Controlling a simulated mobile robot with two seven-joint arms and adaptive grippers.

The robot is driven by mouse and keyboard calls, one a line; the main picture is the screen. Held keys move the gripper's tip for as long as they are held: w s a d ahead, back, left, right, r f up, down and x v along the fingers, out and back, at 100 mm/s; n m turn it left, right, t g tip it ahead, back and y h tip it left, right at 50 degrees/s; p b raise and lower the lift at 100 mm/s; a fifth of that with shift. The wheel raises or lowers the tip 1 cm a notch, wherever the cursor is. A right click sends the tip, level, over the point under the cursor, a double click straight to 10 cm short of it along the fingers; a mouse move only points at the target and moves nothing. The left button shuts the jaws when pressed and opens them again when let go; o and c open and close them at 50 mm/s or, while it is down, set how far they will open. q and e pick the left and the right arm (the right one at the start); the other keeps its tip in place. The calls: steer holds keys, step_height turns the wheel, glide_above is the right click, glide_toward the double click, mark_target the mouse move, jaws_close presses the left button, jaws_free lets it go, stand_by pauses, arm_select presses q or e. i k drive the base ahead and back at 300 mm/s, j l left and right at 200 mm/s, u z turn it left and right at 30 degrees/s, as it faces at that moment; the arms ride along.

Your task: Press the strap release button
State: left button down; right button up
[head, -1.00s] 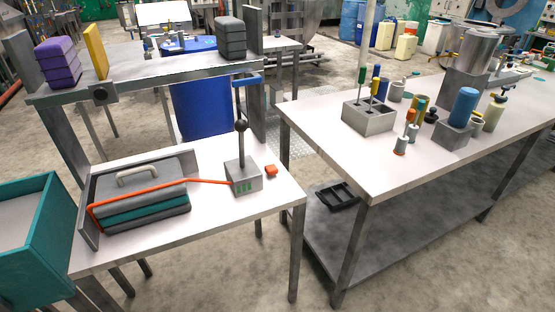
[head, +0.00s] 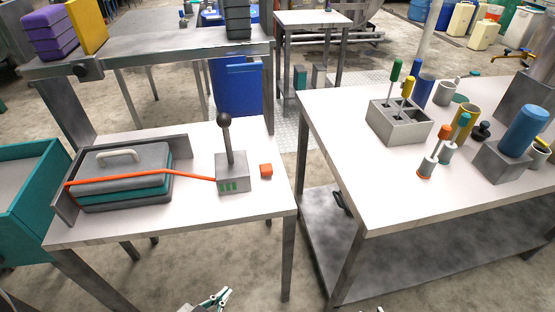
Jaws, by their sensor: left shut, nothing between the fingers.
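An orange-red block (head: 266,170), which looks like the strap release button, sits on the small white-topped table, right of a grey box (head: 231,182). The box carries an upright lever with a dark ball knob and a small green marking on its front. An orange strap (head: 195,176) runs from the box across a grey and teal stack with a pale handle (head: 125,180). My left gripper (head: 222,296) is shut and empty at the bottom edge, below and in front of the table, apart from the block. Only a sliver of what may be my right gripper shows at the bottom edge.
The small table (head: 150,228) has bare top around the block. A long workbench (head: 345,165) to the right holds a grey tool holder (head: 395,128), spools and a blue cylinder (head: 524,130). A teal bin (head: 35,195) stands at the left. A shelf (head: 160,45) rises behind the table.

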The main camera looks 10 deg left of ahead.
mark_target(265, 169)
steer(key=i+l, duration=0.2)
steer(key=l, duration=0.15)
steer(key=i+l+u, duration=0.15)
steer(key=l, duration=0.15)
steer(key=i+l, duration=0.15)
steer(key=l, duration=0.2)
steer(key=u, duration=0.05)
